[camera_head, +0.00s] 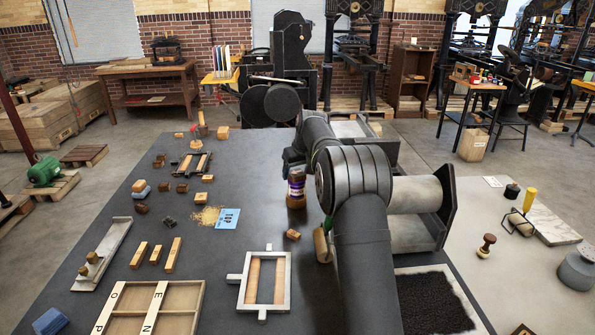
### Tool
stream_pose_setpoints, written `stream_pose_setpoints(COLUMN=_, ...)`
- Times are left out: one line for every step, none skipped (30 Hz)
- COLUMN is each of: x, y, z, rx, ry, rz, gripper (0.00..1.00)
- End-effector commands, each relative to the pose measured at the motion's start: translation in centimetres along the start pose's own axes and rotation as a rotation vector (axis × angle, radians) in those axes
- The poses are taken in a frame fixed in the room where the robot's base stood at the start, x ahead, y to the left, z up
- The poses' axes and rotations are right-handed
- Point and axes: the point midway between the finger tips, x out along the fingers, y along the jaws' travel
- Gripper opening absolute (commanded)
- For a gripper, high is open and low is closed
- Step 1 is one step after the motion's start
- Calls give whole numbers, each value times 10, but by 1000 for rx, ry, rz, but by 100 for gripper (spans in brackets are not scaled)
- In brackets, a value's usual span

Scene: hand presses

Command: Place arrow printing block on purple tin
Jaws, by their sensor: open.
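A tin with a purple label (297,189) stands upright on the dark table, just left of my forearm. The dark end of my gripper (292,158) seems to show just behind and above it, partly covered by my arm; its jaws look open, but its fingertips are not clear. Several small brown wooden blocks lie on the table: one lies alone (292,235) in front of the tin, and others (182,188) lie to the left. Their faces are too small to tell which one bears the arrow.
A green-handled roller (322,245) lies beside my forearm. A metal frame (264,281) and a wooden letter tray (150,310) lie at the front. A blue card (228,218) lies mid-table. A dark inked pad (430,302) lies right of my arm. Bare table surrounds the tin's left side.

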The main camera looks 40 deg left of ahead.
Motion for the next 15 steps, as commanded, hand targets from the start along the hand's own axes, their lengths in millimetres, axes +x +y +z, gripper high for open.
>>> stream_pose_setpoints(x=-1, y=0, z=0, rx=0, ry=1, rz=0, gripper=66)
stream_pose_setpoints(x=-2, y=0, z=-1, rx=0, ry=1, rz=0, gripper=66)
stream_pose_setpoints(x=-4, y=0, z=-2, rx=0, ry=2, rz=1, gripper=66)
stream_pose_setpoints(x=-7, y=0, z=-2, rx=0, ry=2, rz=1, gripper=66)
stream_pose_setpoints(x=-11, y=0, z=-2, rx=0, ry=3, rz=1, gripper=66)
stream_pose_setpoints(x=-17, y=0, z=-2, rx=0, ry=4, rz=1, gripper=66)
stream_pose_setpoints(x=-22, y=0, z=-2, rx=0, ry=3, rz=1, gripper=66)
stream_pose_setpoints(x=-28, y=0, z=-2, rx=0, ry=3, rz=1, gripper=66)
stream_pose_setpoints(x=-37, y=0, z=-2, rx=0, ry=4, rz=2, gripper=66)
stream_pose_setpoints(x=-44, y=1, z=-2, rx=0, ry=5, rz=2, gripper=66)
stream_pose_setpoints(x=-50, y=1, z=-2, rx=0, ry=4, rz=2, gripper=66)
stream_pose_setpoints(x=-60, y=1, z=-2, rx=0, ry=4, rz=2, gripper=66)
stream_pose_setpoints(x=-66, y=1, z=-2, rx=0, ry=4, rz=2, gripper=66)
stream_pose_setpoints(x=-72, y=1, z=-2, rx=1, ry=3, rz=2, gripper=66)
stream_pose_setpoints(x=-81, y=1, z=-2, rx=0, ry=3, rz=1, gripper=66)
